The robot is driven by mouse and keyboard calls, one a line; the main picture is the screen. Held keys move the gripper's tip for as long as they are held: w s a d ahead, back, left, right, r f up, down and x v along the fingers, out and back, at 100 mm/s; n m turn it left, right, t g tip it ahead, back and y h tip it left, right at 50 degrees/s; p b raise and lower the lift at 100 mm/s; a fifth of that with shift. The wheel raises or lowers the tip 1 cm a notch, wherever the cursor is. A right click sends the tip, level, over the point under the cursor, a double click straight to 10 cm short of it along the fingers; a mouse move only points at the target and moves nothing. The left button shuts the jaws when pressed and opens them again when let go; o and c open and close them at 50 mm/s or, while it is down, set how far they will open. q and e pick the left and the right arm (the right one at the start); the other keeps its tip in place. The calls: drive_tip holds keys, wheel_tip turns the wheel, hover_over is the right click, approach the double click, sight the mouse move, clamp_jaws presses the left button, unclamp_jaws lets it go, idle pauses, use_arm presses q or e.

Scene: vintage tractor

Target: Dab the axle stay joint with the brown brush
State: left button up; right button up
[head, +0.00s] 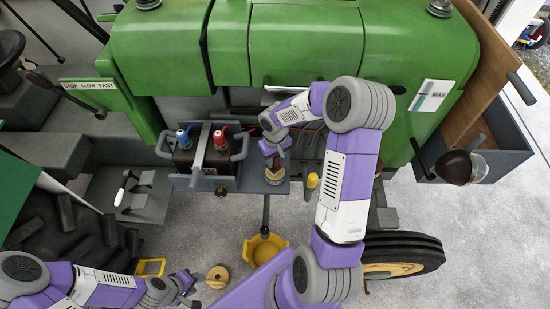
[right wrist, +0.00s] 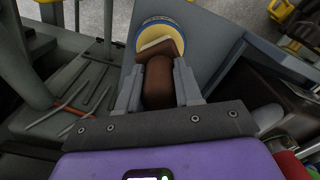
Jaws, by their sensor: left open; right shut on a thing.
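My right gripper (head: 275,150) is shut on the brown brush. In the right wrist view the gripper (right wrist: 158,82) has its fingers on either side of the brush's dark brown handle (right wrist: 159,75). In the head view the tin (head: 275,180) is on a grey shelf, just below the gripper. My left gripper (head: 187,285) is open and empty at the lower left. I cannot make out the axle stay joint for certain.
A wooden disc (head: 217,277) lies beside my left gripper. A yellow basin (head: 262,248) is on the ground. A battery (head: 205,155) with red and blue caps stands left of the tin, and a yellow-capped item (head: 312,181) stands right of it. The green hood (head: 290,45) is behind.

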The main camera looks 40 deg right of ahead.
drive_tip(key=shift+f+b, duration=0.45)
drive_tip(key=shift+f, duration=0.05)
idle(1.3)
drive_tip(key=shift+r, duration=0.15)
drive_tip(key=shift+r+p, duration=2.55)
drive_tip(key=shift+r, duration=0.9)
drive_tip(key=shift+f, duration=0.1)
